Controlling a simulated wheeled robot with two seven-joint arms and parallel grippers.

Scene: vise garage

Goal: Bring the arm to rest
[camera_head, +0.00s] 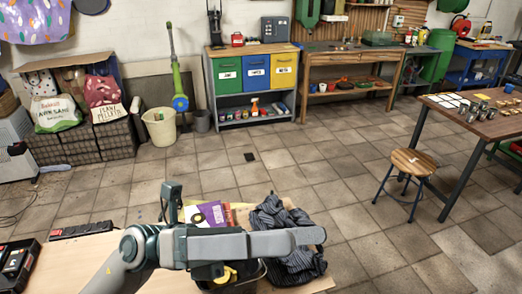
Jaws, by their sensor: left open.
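My left arm comes in from the lower left. My left gripper (300,238) points to the right, level above the near worktop (75,262). The gripper is open, with no object visible in it. Its near finger shows from the side, and the other finger is largely hidden. It passes in front of a dark striped cloth (275,214); whether it touches the cloth cannot be told. My right gripper is not in view.
Purple packets (214,213) lie behind my left arm, and a dark container with a yellow item (222,276) is partly hidden below it. A black case (17,262) is at left. Beyond is open tiled floor (230,165), with a stool (414,163) and table (490,122) at right.

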